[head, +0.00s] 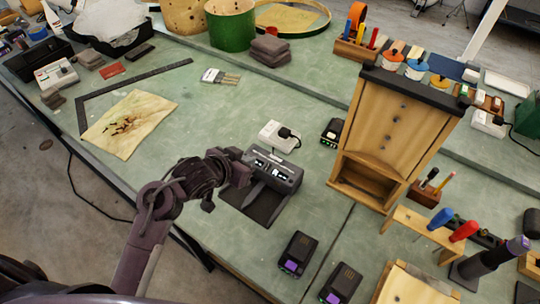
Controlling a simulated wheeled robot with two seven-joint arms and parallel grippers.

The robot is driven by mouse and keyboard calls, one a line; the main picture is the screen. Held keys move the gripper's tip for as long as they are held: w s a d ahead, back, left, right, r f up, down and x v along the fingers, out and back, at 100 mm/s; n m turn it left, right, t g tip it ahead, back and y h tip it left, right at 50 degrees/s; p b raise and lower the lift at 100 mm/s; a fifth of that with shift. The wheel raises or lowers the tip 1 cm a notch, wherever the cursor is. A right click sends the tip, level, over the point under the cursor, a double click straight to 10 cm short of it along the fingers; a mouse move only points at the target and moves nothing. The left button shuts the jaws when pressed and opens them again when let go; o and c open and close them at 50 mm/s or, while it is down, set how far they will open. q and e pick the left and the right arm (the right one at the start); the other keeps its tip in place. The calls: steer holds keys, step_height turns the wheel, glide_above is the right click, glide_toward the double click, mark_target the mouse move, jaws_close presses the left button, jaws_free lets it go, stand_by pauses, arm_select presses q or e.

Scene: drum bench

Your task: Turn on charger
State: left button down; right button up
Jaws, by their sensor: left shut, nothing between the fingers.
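The charger (284,172) is a dark grey box with lit white displays on its front face, standing on the green bench near the middle of the head view. A dark flat pad or tray part (262,207) extends in front of it. My left gripper (247,168) is shut and empty at the charger's left end, overlapping it in the picture. I cannot tell whether it touches the charger, and it hides the left part of the front. My right gripper is not in view.
A white socket block (277,134) with a black plug stands behind the charger. A battery with green lights (332,131) stands right of it. Two purple-marked batteries (298,254) (341,284) stand in front. A wooden cabinet (397,130) rises at right.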

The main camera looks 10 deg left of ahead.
arm_select(q)
steer(key=p, duration=0.2)
glide_above(266, 169)
step_height(266, 169, down, 5)
step_height(266, 169, down, 4)
steer(key=shift+r+p, duration=0.15)
steer(key=shift+p, duration=0.2)
steer(key=shift+f, duration=0.5)
steer(key=shift+w+f, duration=0.1)
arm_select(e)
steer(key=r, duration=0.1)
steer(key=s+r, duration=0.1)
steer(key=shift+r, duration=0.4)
